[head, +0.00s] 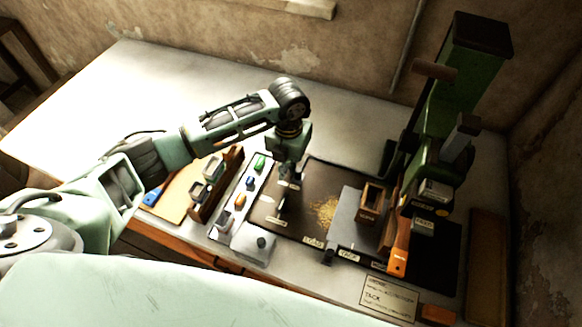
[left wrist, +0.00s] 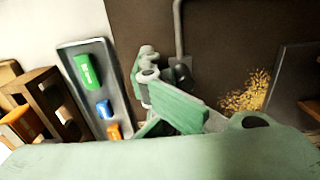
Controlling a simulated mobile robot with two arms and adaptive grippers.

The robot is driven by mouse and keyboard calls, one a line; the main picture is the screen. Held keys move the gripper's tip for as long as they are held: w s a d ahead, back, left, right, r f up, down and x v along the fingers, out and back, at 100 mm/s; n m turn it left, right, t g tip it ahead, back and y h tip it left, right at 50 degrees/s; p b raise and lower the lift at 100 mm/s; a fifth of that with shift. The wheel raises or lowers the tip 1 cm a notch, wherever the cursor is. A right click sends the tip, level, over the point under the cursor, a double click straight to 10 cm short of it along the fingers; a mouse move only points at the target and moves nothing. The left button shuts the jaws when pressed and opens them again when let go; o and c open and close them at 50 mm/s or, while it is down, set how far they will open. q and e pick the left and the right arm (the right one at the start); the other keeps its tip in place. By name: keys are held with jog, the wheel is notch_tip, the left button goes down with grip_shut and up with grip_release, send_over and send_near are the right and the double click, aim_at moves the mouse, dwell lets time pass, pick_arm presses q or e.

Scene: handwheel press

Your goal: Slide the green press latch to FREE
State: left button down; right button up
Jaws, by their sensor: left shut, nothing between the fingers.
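The green press (head: 452,105) stands at the right back of the table, with small labelled parts low on its front. A small dark green labelled piece (head: 423,226) sits there, but I cannot tell whether it is the latch, and its lettering is too small to read. My left gripper (head: 286,180) points down over the left part of the dark mat, well left of the press. It is shut and empty. Part of it also shows in the left wrist view (left wrist: 150,82). The press is outside that view. My right gripper is not in view.
A grey tray (head: 222,226) with green, blue and orange pieces lies left of the gripper, beside a wooden rack (head: 228,172). Yellow bits (head: 326,211) lie on the dark mat (head: 315,175). An orange handle (head: 399,250) stands out before the press. The table's back left is clear.

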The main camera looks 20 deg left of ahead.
aim_at(258, 165)
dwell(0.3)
pick_arm(q)
jog(key=shift+a, duration=0.25)
jog(key=shift+a, duration=1.5)
jog(key=shift+a, duration=0.2)
jog(key=shift+a+b, duration=0.5)
jog(key=shift+a, duration=0.8)
jog(key=shift+a, duration=0.15)
jog(key=shift+w+a+b, duration=0.1)
jog(key=shift+a+b, duration=0.2)
jog(key=shift+a, duration=1.05)
